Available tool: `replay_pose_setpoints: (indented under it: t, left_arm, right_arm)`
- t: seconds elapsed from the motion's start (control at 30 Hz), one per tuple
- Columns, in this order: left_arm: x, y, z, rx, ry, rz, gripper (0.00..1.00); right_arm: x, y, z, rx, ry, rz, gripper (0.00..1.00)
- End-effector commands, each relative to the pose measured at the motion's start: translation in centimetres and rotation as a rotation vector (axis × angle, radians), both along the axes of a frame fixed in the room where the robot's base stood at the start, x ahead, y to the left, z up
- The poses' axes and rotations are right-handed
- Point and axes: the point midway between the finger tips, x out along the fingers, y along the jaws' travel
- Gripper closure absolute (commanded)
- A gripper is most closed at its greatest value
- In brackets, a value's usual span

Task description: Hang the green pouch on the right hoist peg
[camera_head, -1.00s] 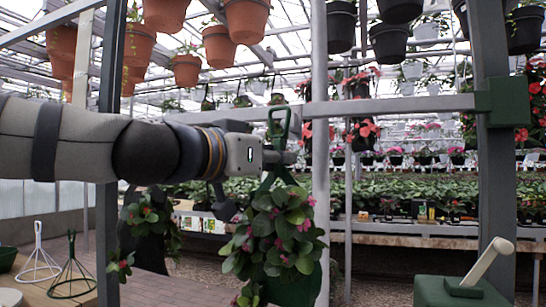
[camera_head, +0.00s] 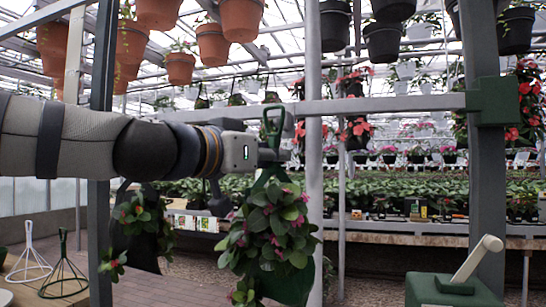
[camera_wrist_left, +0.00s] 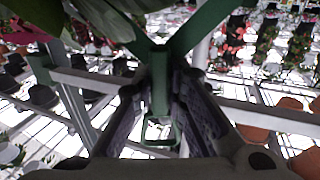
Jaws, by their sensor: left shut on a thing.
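My left gripper (camera_head: 272,156) comes in from the left and is shut on the green hanger of the green pouch (camera_head: 292,284). The hanger's open loop (camera_head: 272,124) stands up above the fingers, in front of the horizontal grey rail (camera_head: 390,106) in the picture. The pouch hangs below the gripper, its front mostly hidden by leaves and pink flowers. In the left wrist view, the fingers (camera_wrist_left: 160,105) clamp the green stem, with the loop (camera_wrist_left: 160,132) beyond them. I cannot make out the right hoist peg. My right gripper is not in view.
A dark pouch with a plant (camera_head: 140,235) hangs at the left. A grey post (camera_head: 314,150) stands just right of the held pouch. A green bracket (camera_head: 493,101) sits on the right post. A green box with a pale lever (camera_head: 476,260) is at lower right. Pots (camera_head: 214,45) hang above.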

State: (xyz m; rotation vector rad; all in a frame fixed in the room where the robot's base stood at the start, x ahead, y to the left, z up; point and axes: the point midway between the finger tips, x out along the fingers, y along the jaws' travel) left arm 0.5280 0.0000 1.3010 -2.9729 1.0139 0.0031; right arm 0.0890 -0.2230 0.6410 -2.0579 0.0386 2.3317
Motion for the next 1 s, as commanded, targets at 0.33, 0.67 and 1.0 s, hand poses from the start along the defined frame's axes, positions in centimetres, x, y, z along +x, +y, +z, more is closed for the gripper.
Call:
replay_pose_setpoints:
  t: [0.33, 0.67, 1.0]
  left_arm:
    - [0.7, -0.3, 0.4, -0.002, -0.006, 0.001, 1.0]
    - [2.7, -0.9, 0.4, -0.003, -0.006, 0.001, 1.0]
    - [2.9, -1.0, 0.5, -0.004, -0.008, 0.001, 1.0]
  right_arm:
    - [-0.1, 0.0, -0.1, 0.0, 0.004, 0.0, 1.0]
    - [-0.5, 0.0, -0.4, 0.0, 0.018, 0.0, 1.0]
    - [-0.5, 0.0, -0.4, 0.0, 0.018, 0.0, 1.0]
